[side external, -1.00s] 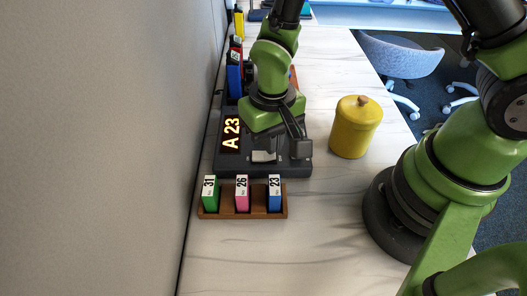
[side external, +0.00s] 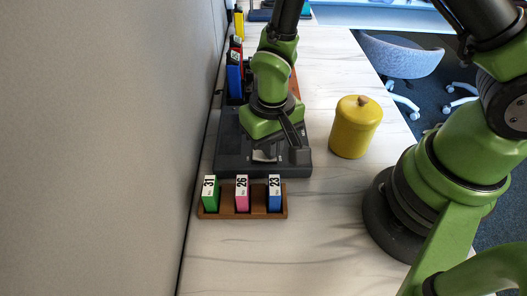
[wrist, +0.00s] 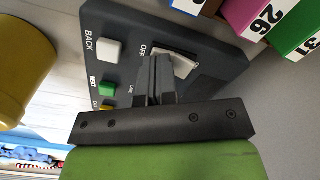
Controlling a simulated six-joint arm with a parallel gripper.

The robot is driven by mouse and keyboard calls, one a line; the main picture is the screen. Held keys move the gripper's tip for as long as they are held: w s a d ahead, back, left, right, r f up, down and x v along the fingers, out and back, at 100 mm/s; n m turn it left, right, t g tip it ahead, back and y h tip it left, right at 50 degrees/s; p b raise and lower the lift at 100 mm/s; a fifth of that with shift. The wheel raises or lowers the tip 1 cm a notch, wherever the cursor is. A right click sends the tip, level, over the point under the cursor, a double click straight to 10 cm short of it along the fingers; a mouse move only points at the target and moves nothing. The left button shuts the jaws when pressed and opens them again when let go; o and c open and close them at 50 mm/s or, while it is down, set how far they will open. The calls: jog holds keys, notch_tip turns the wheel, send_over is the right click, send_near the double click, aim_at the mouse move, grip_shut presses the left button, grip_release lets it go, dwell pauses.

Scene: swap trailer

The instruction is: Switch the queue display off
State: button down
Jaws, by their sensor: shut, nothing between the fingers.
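The dark grey queue display console (side external: 232,165) lies on the table. Its screen (side external: 229,131) is dark and shows no number. A white rocker switch (wrist: 176,66) with the word OFF beside it is on the console; it shows as a small pale patch in the side view (side external: 263,155). My gripper (wrist: 157,62) is shut and empty. Its tips are right at the OFF end of the rocker and cover part of it; I cannot tell whether they touch it.
White BACK (wrist: 108,49) and green NEXT (wrist: 107,88) buttons are near my fingers. A brown rack (side external: 256,214) with green, pink and blue numbered tags stands in front of the console. A yellow lidded jar (side external: 355,128) stands to the right. A grey wall is on the left.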

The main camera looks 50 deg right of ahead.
jog(key=shift+r, duration=3.55)
jog(key=shift+r, duration=0.1)
jog(key=s+d+r+t+y, duration=0.1)
jog(key=d+r+t, duration=0.1)
jog(key=r, duration=0.4)
jog(key=s+d+r+t, duration=0.1)
jog(key=s+d+r, duration=0.1)
jog(key=r, duration=0.4)
jog(key=s+d+r+m+t+y, duration=0.1)
jog(key=s+d+r+t, duration=0.1)
jog(key=s+r+t, duration=0.2)
jog(key=s+r, duration=0.3)
jog(key=s, duration=0.1)
jog(key=shift+s+d+r, duration=0.15)
jog(key=shift+s+d, duration=0.1)
jog(key=shift+d, duration=0.15)
